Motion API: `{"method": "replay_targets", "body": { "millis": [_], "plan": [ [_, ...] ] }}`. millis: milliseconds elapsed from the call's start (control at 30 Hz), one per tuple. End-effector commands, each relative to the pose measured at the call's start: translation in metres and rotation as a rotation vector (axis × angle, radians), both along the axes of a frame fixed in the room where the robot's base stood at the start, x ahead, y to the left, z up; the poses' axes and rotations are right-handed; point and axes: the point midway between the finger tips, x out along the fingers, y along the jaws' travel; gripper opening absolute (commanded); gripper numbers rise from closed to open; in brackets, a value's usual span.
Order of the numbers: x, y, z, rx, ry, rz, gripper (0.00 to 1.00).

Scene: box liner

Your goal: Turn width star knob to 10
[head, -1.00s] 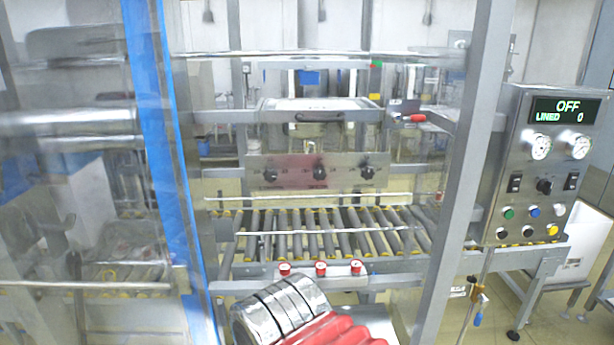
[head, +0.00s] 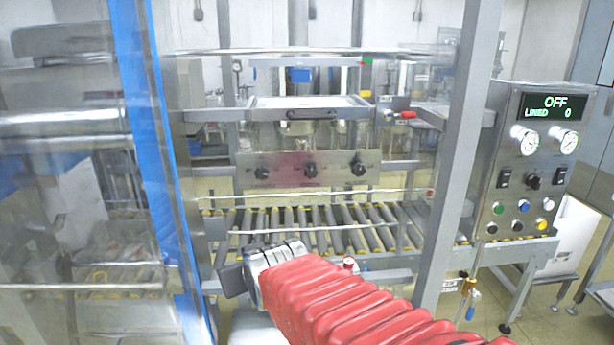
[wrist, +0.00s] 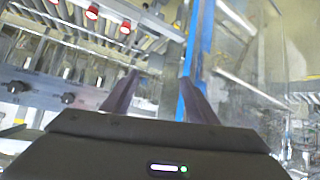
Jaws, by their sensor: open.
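Three black star-shaped knobs sit in a row on a steel panel (head: 300,178) behind the conveyor: a left knob (head: 262,173), a middle knob (head: 310,170) and a right knob (head: 358,168). Their labels and scales are too small to read, so I cannot tell which is the width knob. Black knobs (wrist: 68,98) also show at the left of the wrist view. My gripper (wrist: 160,75) is open and empty, its two dark fingers spread. It is apart from the knobs, low and left of them in the head view.
A roller conveyor (head: 390,225) runs below the panel. A red knob (head: 348,263) is on its front rail; red knobs (wrist: 92,11) show in the wrist view. A grey post (head: 458,150) and a blue-edged clear panel (head: 150,150) flank the opening. A control box (head: 530,160) reads OFF.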

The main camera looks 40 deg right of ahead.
Motion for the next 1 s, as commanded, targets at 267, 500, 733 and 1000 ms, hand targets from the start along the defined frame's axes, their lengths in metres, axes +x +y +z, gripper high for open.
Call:
{"method": "replay_targets", "body": {
  "millis": [267,500,733,1000],
  "plan": [
    [0.054,-0.097,0.019,-0.121,-0.218,-0.122,0.53],
    [0.073,-0.181,0.036,-0.254,-0.398,-0.215,0.53],
    [0.071,-0.237,0.048,-0.361,-0.517,-0.28,0.53],
    [0.07,-0.246,0.052,-0.386,-0.545,-0.29,0.53]
  ]
}}
